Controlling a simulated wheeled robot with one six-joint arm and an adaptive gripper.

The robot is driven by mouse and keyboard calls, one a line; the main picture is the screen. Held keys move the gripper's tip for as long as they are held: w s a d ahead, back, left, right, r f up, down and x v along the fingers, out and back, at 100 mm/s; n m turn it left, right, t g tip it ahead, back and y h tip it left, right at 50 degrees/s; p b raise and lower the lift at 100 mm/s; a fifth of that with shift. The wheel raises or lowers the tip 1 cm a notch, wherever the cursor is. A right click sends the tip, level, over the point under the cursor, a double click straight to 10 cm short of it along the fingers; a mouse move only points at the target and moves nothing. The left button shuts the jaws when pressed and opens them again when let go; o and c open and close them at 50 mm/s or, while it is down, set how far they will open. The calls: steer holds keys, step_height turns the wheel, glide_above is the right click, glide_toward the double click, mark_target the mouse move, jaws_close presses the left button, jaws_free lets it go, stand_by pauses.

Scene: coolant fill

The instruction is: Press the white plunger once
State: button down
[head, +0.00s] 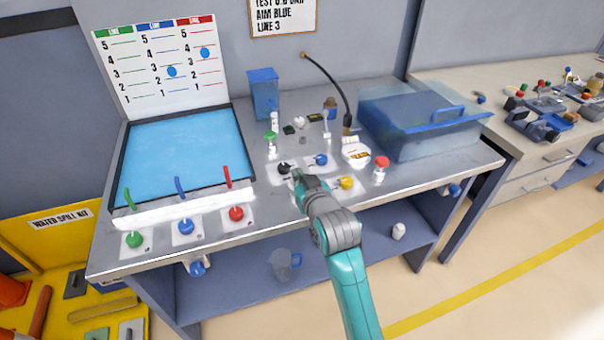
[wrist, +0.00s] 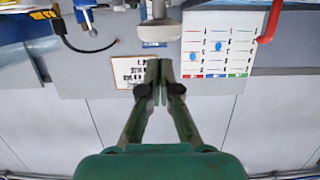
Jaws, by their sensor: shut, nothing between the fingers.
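A small white knob (head: 299,122), which looks like the white plunger, stands toward the back of the bench panel. In the wrist view, a pale mushroom-shaped knob (wrist: 160,30) shows just beyond my fingertips; I cannot tell for sure that it is the same part. My gripper (head: 297,178) is above the front of the panel, in front of the white knob and apart from it in the head view. In the wrist view my gripper (wrist: 154,66) has its fingers together with nothing between them. The panel surface under the fingers is partly hidden by my arm.
A black knob (head: 284,168), blue lever (head: 321,158) and yellow knob (head: 346,183) lie close around my gripper. A black hose (head: 335,80) arches behind. A blue tank (head: 180,150) is at left, a lidded blue bin (head: 415,125) at right.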

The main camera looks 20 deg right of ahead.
steer(key=shift+f, duration=0.85)
steer(key=shift+f, duration=1.45)
